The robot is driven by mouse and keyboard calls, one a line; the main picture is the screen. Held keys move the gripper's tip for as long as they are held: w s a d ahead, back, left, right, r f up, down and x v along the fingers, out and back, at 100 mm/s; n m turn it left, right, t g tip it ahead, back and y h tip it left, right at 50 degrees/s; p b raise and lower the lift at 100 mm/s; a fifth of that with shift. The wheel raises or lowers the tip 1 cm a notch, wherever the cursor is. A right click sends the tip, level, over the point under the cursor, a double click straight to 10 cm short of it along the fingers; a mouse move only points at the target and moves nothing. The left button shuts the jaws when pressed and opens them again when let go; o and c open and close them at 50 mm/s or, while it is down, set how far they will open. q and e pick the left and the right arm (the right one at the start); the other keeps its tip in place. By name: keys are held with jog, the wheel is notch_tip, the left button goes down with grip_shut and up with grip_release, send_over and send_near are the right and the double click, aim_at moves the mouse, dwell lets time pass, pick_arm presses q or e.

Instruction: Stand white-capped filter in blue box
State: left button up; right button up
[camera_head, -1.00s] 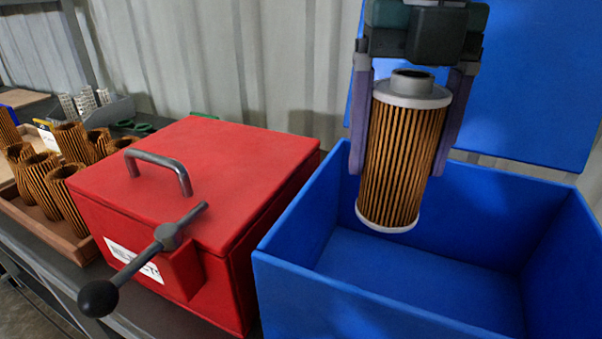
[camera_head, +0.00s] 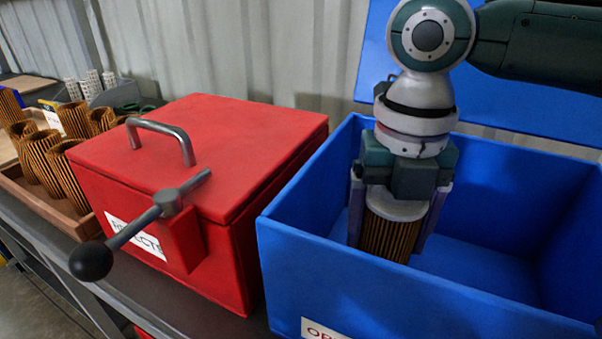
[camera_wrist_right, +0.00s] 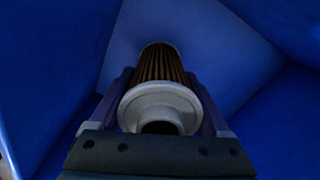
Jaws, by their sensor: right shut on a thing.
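The white-capped filter (camera_head: 388,238) has brown pleats and a pale end cap with a short neck. It is upright inside the open blue box (camera_head: 330,262), and the box's front wall hides its lower end. My right gripper (camera_head: 396,235) is shut on the filter, one finger on each side. In the right wrist view the filter (camera_wrist_right: 160,72) lies between the fingers (camera_wrist_right: 160,95), its far end towards the blue floor; I cannot tell whether it touches. My left gripper is not in view.
A closed red box (camera_head: 215,140) with a handle and a lever ending in a black knob (camera_head: 90,261) stands left of the blue box. A wooden tray (camera_head: 68,215) of brown filters is at the far left. The blue box's raised lid (camera_head: 480,95) stands behind.

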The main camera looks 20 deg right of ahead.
jog(key=shift+f, duration=0.1)
jog(key=o, duration=1.3)
notch_tip(320, 180, up, 12)
jog(key=shift+r+p, duration=0.2)
jog(key=shift+p, duration=0.95)
